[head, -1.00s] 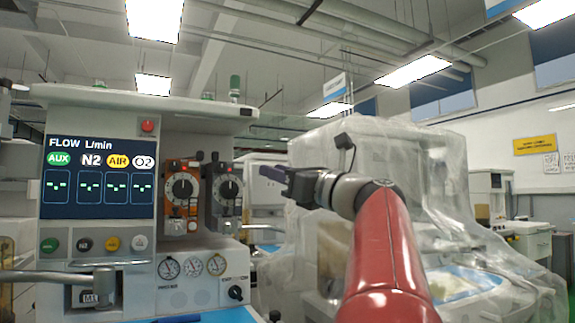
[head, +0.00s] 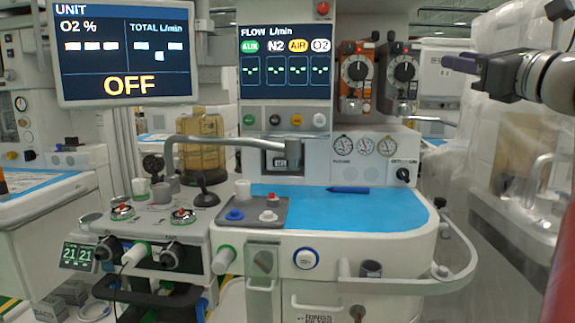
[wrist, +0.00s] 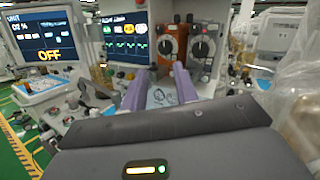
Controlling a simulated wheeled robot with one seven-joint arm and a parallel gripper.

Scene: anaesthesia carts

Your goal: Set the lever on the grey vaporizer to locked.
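The grey vaporizer (head: 402,80), with a black and white dial, is mounted on the back of the anaesthesia machine, right of the orange vaporizer (head: 356,82). A small black lever knob (head: 391,36) stands at its upper left; whether it is in the locked position I cannot tell. The grey vaporizer also shows in the wrist view (wrist: 204,52), above and beyond my fingers. My gripper (head: 446,62) is right of the grey vaporizer in the head view, its fingers pointing left and touching nothing visible. In the wrist view its two purple fingers (wrist: 160,90) are apart and empty.
The monitor (head: 125,52) stands at the left and the flow display (head: 286,62) left of the vaporizers. Plastic-covered equipment (head: 490,120) stands at the right.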

